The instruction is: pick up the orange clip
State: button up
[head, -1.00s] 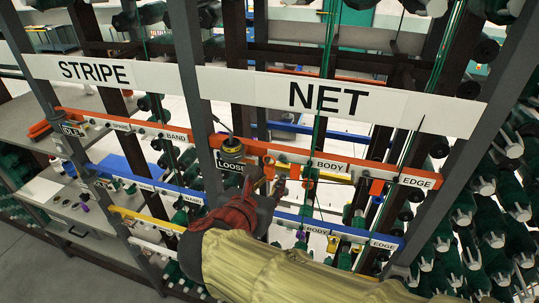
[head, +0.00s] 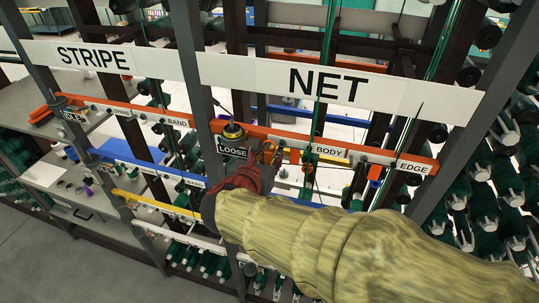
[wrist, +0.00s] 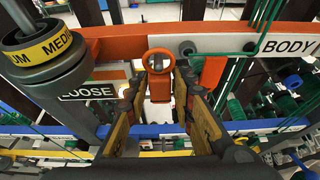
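The orange clip (wrist: 158,61) has a round ring end and sits against the front of the orange rail in the wrist view. It shows small in the head view (head: 269,146), partly hidden by my gripper. My gripper (wrist: 160,88) is open, with its two yellow-and-black fingers spread on either side of the clip's lower part. I cannot tell whether a finger touches it. In the head view my gripper (head: 268,156) is at the rail, just right of the LOOSE sign.
The orange rail (head: 197,120) runs across the rack, with BODY and EDGE labels to the right. The LOOSE sign (wrist: 92,90) and a yellow-banded post (wrist: 44,48) stand close on the left. Another orange piece (wrist: 209,74) hangs just right of the clip. Blue and yellow rails lie below.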

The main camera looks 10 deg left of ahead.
jog(key=shift+c, duration=1)
jog(key=c, duration=0.4)
jog(key=shift+r, duration=0.2)
jog(key=shift+s+b, duration=0.2)
jog(key=shift+b, duration=0.1)
jog(key=s, duration=0.6)
jog(key=s+a+b, duration=0.1)
jog(key=s, duration=1)
jog(key=shift+s+a+r+b, duration=0.2)
jog(key=shift+s+r+b, duration=0.1)
jog(key=shift+b, duration=0.1)
